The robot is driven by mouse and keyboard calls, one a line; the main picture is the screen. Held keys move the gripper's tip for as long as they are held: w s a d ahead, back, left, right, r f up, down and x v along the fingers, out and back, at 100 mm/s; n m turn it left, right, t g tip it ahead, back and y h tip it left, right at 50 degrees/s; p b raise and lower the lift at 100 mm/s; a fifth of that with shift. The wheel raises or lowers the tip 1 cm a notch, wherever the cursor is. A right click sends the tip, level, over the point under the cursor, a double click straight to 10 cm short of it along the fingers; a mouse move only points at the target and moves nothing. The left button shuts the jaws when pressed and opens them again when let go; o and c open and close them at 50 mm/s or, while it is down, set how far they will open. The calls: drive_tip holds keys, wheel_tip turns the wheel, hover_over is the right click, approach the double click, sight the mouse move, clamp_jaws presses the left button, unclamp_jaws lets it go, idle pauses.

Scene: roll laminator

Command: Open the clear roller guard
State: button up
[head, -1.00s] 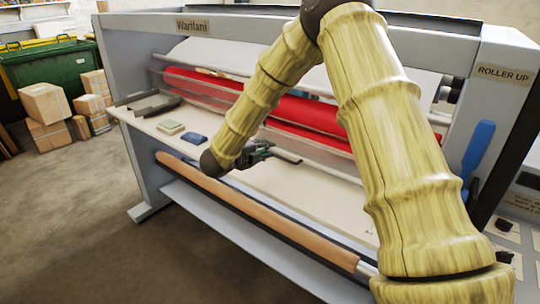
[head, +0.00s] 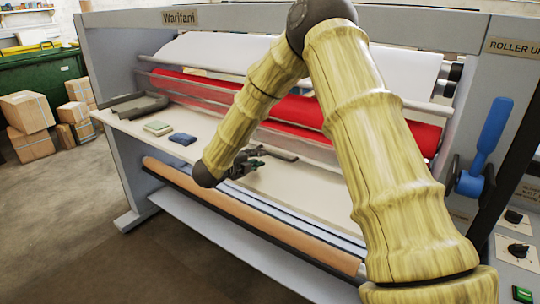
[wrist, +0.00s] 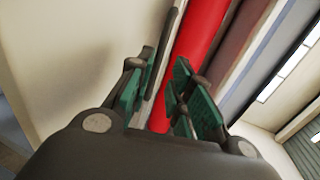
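The clear roller guard (head: 210,94) is a see-through panel along the front of the red roller (head: 305,108) on the laminator, and it looks down. A short dark grey bar (head: 277,154), seemingly its handle, shows at its lower edge beside my gripper (head: 256,154). In the wrist view, my gripper (wrist: 163,95) has its green-padded fingers apart. A grey bar (wrist: 166,50) and the red roller (wrist: 198,35) show in and beyond the gap. I cannot tell whether the fingers touch the bar. My arm hides part of the guard's right side.
The cream feed table (head: 300,185) lies under my gripper, with two small pads (head: 158,128) and a dark grey tray (head: 140,105) at its left. A brown roll (head: 240,212) runs below its front edge. A blue lever (head: 487,145) and control knobs (head: 518,250) stand at right.

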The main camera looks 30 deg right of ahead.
sight(269, 154)
drive_tip(key=p+x, duration=0.2)
drive_tip(key=x, duration=0.7)
drive_tip(key=shift+d+p, duration=0.15)
drive_tip(key=shift+p, duration=0.15)
clamp_jaws()
